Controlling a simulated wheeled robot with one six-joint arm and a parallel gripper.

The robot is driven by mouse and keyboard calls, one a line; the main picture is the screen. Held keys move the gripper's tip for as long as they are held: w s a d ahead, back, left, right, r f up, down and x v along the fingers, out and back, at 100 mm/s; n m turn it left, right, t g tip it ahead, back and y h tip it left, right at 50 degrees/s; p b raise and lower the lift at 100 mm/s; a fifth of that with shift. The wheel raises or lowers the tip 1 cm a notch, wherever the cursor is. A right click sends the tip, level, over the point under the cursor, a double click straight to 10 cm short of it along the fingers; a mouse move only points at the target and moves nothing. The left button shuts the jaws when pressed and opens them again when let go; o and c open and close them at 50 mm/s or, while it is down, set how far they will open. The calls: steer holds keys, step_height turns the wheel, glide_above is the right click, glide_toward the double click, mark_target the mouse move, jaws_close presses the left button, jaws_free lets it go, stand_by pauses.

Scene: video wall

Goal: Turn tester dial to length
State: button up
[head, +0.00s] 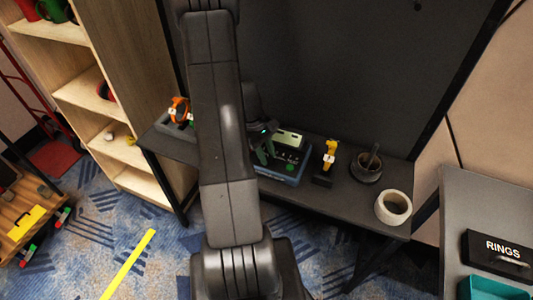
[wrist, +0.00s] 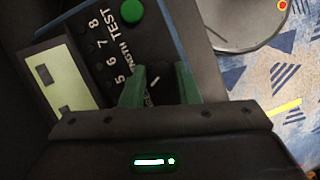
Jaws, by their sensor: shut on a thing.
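The tester (head: 285,172) is a dark box with a blue base on the dark table, partly hidden behind my arm in the head view. In the wrist view, its panel (wrist: 97,22) carries white digits, the word TEST and a partly hidden word ending in GTH. A green button (wrist: 131,12) and a pale display (wrist: 52,80) flank the lettering. My gripper (wrist: 162,75) has green fingers, shut on the dark tester dial (wrist: 155,86), which bears a white mark. Where the mark points is hard to tell. In the head view the gripper (head: 264,153) is over the tester's left part.
A yellow tool on a stand (head: 329,155), a dark mortar (head: 367,168) and a pale pot (head: 393,207) stand right of the tester. An orange item (head: 180,110) is to the left. A wooden shelf (head: 140,130) and a side table with a RINGS box (head: 497,252) flank the table.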

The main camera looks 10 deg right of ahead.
steer(key=m+y, duration=0.1)
steer(key=m, duration=0.2)
steer(key=m+y, duration=0.1)
steer(key=m, duration=0.2)
steer(key=shift+w+d+g, duration=0.1)
steer(key=shift+d+g, duration=0.1)
steer(key=shift+g, duration=0.2)
steer(key=m+y, duration=0.1)
steer(key=m, duration=0.2)
steer(key=m+y, duration=0.1)
steer(key=m, duration=0.2)
steer(key=shift+d+y+b, duration=0.15)
steer(key=shift+y+b, duration=0.15)
steer(key=shift+b, duration=0.1)
steer(key=o, duration=1)
steer(key=v, duration=1.3)
steer(key=shift+d+r, duration=0.1)
steer(key=shift+r, duration=0.35)
